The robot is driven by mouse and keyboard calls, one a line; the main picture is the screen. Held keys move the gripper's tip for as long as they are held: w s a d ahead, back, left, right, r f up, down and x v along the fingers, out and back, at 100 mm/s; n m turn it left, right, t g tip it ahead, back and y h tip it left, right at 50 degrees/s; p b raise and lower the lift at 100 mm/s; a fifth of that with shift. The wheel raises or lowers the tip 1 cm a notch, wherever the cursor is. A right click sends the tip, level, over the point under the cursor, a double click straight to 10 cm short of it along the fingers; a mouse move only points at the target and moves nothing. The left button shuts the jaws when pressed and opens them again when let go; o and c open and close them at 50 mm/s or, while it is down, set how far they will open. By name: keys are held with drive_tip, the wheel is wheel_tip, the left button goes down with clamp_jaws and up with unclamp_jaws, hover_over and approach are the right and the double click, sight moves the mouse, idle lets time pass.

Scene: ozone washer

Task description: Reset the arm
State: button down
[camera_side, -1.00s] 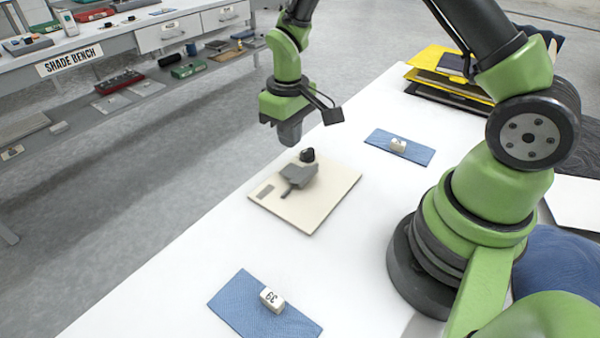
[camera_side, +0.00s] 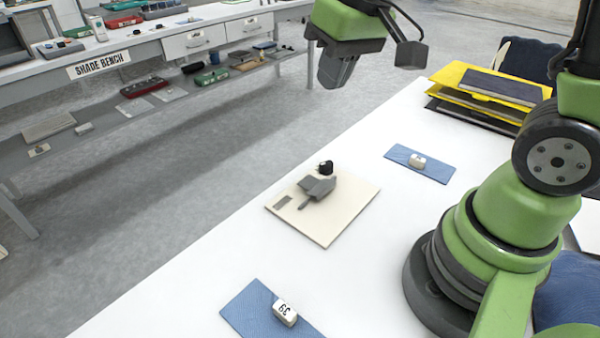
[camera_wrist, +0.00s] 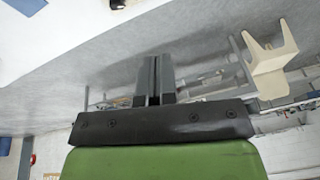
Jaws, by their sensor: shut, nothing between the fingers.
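My gripper (camera_side: 335,76) is up in the air at the top of the side view, above and beyond the cream board. Its jaws are shut and empty. In the wrist view the two dark fingers (camera_wrist: 153,78) lie side by side, pointing away over grey floor. My arm is raised, and part of it is cut off by the top edge of the side view.
The white table holds a cream board (camera_side: 335,225) with a grey fixture (camera_side: 318,188), and a small black part (camera_side: 326,167) beside it. White blocks (camera_side: 285,312) (camera_side: 417,160) rest on blue cloths. Yellow trays (camera_side: 450,80) lie at the back. The shade bench (camera_side: 140,50) stands across the floor.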

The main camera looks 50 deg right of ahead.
drive_tip(key=s+a+r+m+t, duration=0.1)
drive_tip(key=s+r+t, duration=0.1)
drive_tip(key=s, duration=0.4)
drive_tip(key=s+a+r+t+y, duration=0.1)
drive_tip(key=s+r, duration=0.3)
drive_tip(key=s, duration=0.2)
drive_tip(key=shift+a+r+m+t, duration=0.2)
drive_tip(key=shift+a+m+t, duration=0.1)
drive_tip(key=shift+m+t, duration=0.1)
